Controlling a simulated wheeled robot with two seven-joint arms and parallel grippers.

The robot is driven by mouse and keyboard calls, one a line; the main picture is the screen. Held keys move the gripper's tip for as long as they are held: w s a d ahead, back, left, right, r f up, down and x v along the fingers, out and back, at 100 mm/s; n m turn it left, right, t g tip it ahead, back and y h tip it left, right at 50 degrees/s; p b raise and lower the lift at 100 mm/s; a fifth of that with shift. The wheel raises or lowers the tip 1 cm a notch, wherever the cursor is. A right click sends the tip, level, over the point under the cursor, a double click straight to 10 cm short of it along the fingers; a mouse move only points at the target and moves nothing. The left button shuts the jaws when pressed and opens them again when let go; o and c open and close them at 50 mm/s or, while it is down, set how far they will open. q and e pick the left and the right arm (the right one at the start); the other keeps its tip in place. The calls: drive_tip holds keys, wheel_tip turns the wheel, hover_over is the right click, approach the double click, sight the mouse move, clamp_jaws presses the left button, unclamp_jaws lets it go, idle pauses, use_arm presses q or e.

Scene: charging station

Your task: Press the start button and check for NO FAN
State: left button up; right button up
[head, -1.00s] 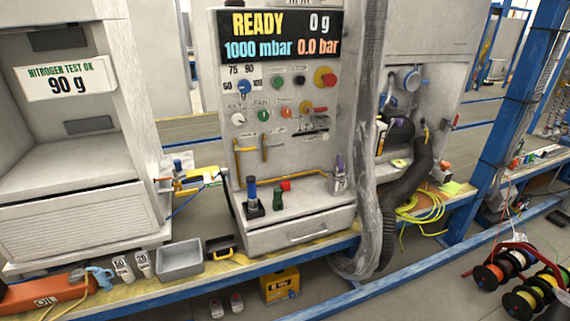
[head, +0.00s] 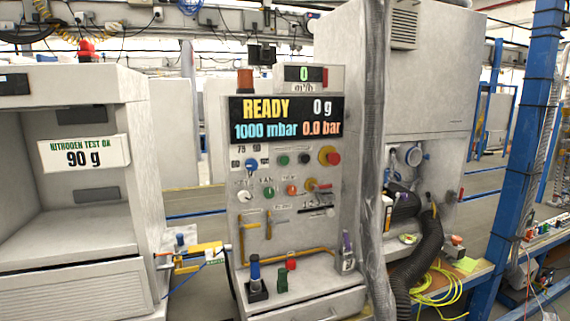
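The charging station (head: 332,222) is a light grey panel cabinet in the middle of the head view. Its black display (head: 286,121) reads READY, 0 g, 1000 mbar and 0.0 bar; NO FAN does not show on it. A green button (head: 283,160) sits in the upper row of controls, left of a black button (head: 304,158); their labels are too small to read surely. A green fan knob (head: 268,192) sits lower left, under a FAN label. A small upper display (head: 304,74) shows a green 0 above m³/h. Neither gripper is in view.
A wrapped vertical hose (head: 374,150) runs along the panel's right side. A nitrogen test cabinet (head: 100,190) reading 90 g stands left. The panel front is unobstructed.

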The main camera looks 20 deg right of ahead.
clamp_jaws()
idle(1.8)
